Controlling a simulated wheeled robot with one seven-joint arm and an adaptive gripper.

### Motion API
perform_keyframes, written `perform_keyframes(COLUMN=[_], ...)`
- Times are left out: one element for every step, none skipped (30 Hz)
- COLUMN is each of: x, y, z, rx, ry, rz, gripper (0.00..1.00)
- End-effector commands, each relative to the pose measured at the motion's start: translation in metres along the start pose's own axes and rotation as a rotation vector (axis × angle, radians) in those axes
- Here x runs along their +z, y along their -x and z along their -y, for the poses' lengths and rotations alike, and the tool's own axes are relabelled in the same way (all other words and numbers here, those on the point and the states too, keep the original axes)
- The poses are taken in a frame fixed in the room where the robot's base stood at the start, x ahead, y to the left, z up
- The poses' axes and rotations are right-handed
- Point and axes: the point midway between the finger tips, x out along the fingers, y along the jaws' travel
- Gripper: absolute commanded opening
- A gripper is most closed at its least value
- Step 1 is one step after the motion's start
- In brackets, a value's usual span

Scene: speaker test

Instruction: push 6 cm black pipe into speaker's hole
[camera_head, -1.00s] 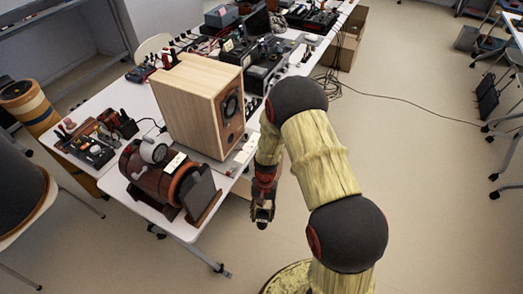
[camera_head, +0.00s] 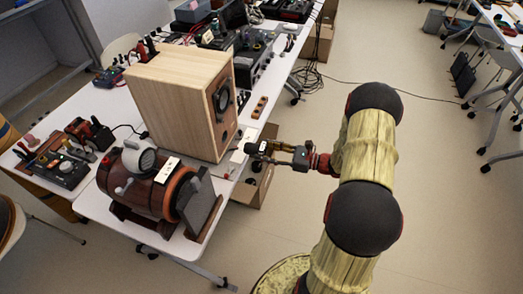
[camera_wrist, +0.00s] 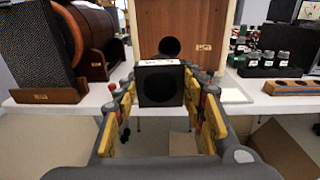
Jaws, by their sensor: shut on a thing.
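The wooden speaker (camera_head: 165,100) stands upright on the white table, its front facing my arm. In the wrist view its front panel (camera_wrist: 201,24) rises straight ahead, with a round dark hole (camera_wrist: 170,46) low in it. My gripper (camera_head: 264,151) is level beside the table's right edge, pointing at the speaker. It is shut on the short black pipe (camera_wrist: 160,88), a square-looking piece with a white label on top. The pipe is a little below the hole in the wrist view and appears apart from the speaker. Its far end is hidden.
A barrel-shaped device (camera_head: 140,185) with a dark front panel (camera_head: 200,203) stands left of the gripper in the wrist view. A wooden block with holes (camera_head: 260,106) lies to the right. Electronics crowd the table behind. Open floor lies right of the table.

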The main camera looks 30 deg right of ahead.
Motion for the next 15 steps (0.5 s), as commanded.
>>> perform_keyframes(x=[0.001,0.003,0.005,0.006,0.006,0.007,0.007,0.007,0.007,0.007,0.007,0.007,0.007,0.007,0.007], y=[0.005,0.007,0.009,0.009,0.009,0.009,0.007,0.006,0.004,0.002,0.000,-0.003,-0.005,-0.007,-0.011], z=[0.006,0.009,0.011,0.013,0.013,0.014,0.014,0.014,0.014,0.014,0.014,0.014,0.014,0.014,0.014], rx=[-0.024,-0.035,-0.044,-0.049,-0.052,-0.053,-0.053,-0.053,-0.052,-0.052,-0.051,-0.051,-0.050,-0.050,-0.050], ry=[0.000,0.000,0.000,0.000,0.000,0.000,0.000,0.000,0.000,0.000,0.000,0.000,0.000,0.000,0.000], rz=[0.010,0.016,0.020,0.023,0.025,0.026,0.026,0.026,0.025,0.025,0.025,0.024,0.024,0.024,0.024], gripper=[0.11,0.11,0.11,0.11,0.11,0.11,0.11,0.11,0.11,0.11,0.11,0.11,0.11,0.11,0.11])
